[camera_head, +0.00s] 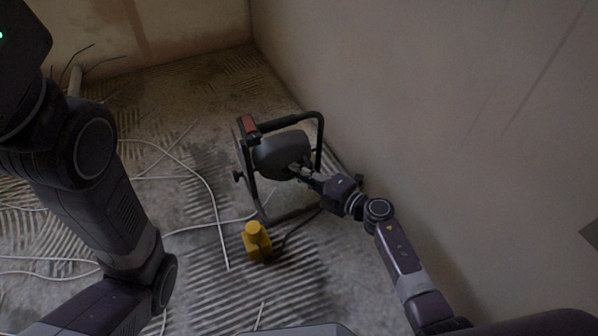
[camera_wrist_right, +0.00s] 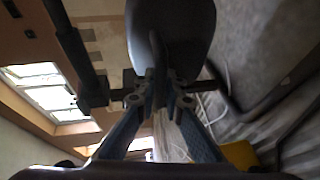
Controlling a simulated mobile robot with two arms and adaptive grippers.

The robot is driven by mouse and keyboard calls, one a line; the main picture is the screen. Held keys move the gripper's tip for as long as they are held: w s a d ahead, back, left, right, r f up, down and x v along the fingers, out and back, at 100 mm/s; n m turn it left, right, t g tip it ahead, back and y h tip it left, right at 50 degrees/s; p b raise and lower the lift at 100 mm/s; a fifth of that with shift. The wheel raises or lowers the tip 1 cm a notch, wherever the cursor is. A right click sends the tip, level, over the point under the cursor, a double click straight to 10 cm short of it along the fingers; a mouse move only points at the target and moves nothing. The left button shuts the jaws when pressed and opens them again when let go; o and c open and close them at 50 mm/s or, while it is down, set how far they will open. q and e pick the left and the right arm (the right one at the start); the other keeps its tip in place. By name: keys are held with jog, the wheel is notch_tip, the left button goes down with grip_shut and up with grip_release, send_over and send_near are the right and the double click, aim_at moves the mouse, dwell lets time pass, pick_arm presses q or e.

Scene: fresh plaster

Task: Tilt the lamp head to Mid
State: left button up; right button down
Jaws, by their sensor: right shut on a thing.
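The lamp stands on the floor near the right wall, with a dark rounded lamp head (camera_head: 280,155) held inside a black tubular frame (camera_head: 321,140). A red part sits on top of the frame and a dark knob is at its left side. My right gripper (camera_head: 298,170) reaches in from the right and is shut on the back of the lamp head. In the right wrist view the lamp head (camera_wrist_right: 172,35) fills the top middle, and the gripper (camera_wrist_right: 158,90) closes on a thin dark fin of it. No tilt markings are readable. My left arm shows at left; its gripper is not visible.
A yellow block (camera_head: 256,241) sits on the floor just in front of the lamp, with a dark cable beside it. White cables (camera_head: 212,195) run over the ridged floor at left. The plaster wall (camera_head: 440,110) stands close on the right.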

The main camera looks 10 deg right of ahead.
jog(key=shift+s+f, duration=0.15)
jog(key=shift+f, duration=0.2)
jog(key=shift+s+d+f+b, duration=0.15)
jog(key=shift+f+b, duration=0.6)
jog(key=shift+f, duration=1.45)
jog(key=c, duration=2)
grip_release()
jog(key=shift+r, duration=0.1)
